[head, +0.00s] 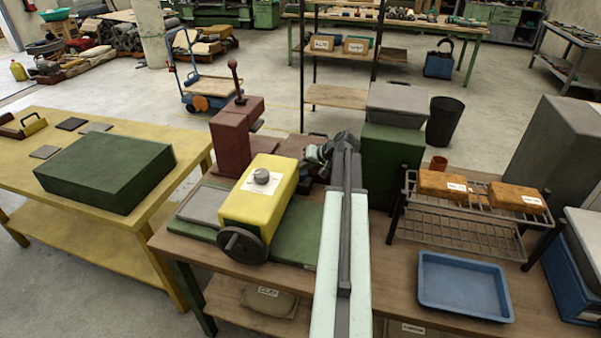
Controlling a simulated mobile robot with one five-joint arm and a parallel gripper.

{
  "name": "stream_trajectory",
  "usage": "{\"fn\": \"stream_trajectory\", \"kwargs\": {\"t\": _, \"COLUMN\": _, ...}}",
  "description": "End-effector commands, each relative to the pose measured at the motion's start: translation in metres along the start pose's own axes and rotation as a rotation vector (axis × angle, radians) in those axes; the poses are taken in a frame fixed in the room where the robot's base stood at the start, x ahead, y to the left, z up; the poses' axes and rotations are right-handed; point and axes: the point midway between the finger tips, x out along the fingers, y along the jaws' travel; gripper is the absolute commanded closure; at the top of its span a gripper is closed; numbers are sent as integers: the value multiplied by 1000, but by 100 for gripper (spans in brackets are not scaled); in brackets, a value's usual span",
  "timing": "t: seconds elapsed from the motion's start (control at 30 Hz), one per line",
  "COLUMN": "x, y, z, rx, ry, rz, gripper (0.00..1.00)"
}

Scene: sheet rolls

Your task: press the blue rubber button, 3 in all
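I cannot make out a blue rubber button in the head view; the arm and the machines hide part of the bench. My gripper (318,155) is at the far end of my arm, right of the yellow machine (248,205) and left of a dark green box (390,165). It is small and dark, and its fingers cannot be told apart. The yellow machine has a grey knob (262,177) on top and a dark handwheel (242,243) in front. I cannot tell whether the gripper touches anything.
A dark red press (235,138) with a lever stands behind the yellow machine. On the right are a wire rack (450,229) with two orange-brown blocks and a blue tray (463,310). A yellow table (90,220) with a green block (107,170) stands left.

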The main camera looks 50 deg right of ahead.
Motion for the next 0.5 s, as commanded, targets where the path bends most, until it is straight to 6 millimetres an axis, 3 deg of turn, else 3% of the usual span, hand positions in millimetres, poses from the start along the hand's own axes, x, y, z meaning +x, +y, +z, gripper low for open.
{"fn": "stream_trajectory", "kwargs": {"t": 0.5, "x": 5, "y": 4, "z": 4, "rx": 0, "ry": -1, "rz": 0, "gripper": 100}}
